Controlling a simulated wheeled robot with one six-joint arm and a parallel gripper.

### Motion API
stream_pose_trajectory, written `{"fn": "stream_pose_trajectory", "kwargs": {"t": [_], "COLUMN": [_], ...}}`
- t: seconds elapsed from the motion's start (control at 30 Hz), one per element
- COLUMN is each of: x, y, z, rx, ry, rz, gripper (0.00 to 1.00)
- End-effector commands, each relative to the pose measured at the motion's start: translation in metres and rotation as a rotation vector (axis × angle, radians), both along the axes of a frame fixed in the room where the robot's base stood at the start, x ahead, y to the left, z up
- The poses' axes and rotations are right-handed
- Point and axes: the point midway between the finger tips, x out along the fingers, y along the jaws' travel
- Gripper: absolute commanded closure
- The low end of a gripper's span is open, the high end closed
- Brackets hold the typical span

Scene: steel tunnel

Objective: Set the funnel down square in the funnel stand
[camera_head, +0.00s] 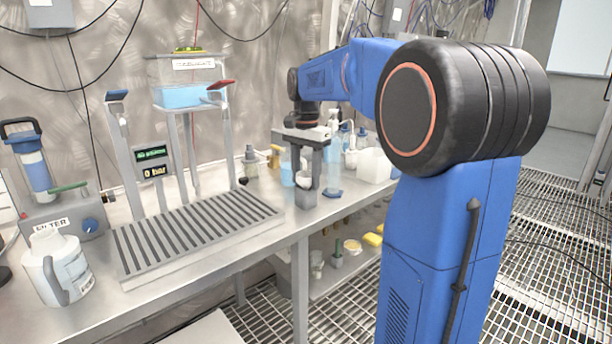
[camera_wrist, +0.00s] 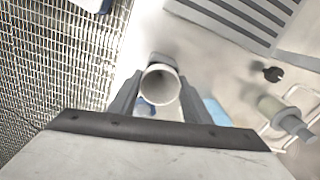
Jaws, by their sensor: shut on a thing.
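My gripper (camera_head: 305,178) points down over the bench's right part, near its front edge. Its fingers are shut on the pale funnel (camera_wrist: 160,85), whose round mouth faces the wrist camera between the fingertips (camera_wrist: 160,100). In the head view the funnel (camera_head: 304,177) shows as a small white patch between the fingers. A small grey block (camera_head: 306,200), which looks like the funnel stand, is right below it. In the wrist view a grey edge (camera_wrist: 160,58) shows just beyond the funnel's mouth. Whether the funnel touches the stand is hidden.
Bottles and a white tub (camera_head: 374,165) stand behind and right of my gripper. A slatted drain plate (camera_head: 195,235), a clear tank (camera_head: 186,80) and a white jug (camera_head: 56,268) are to the left. The bench's front edge is close, with grated floor (camera_wrist: 55,65) beyond.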

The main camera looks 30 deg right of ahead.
Motion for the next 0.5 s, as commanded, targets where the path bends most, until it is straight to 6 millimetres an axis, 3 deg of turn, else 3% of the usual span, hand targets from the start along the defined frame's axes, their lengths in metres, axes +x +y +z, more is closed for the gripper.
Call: {"fn": "stream_pose_trajectory", "kwargs": {"t": [0.03,0.5], "x": [-0.0019,-0.0018], "y": [0.0006,0.0009], "z": [-0.0100,-0.0175], "rx": [0.006,0.008], "ry": [0.021,0.025], "rz": [0.000,-0.001], "gripper": [0.78,0.78]}}
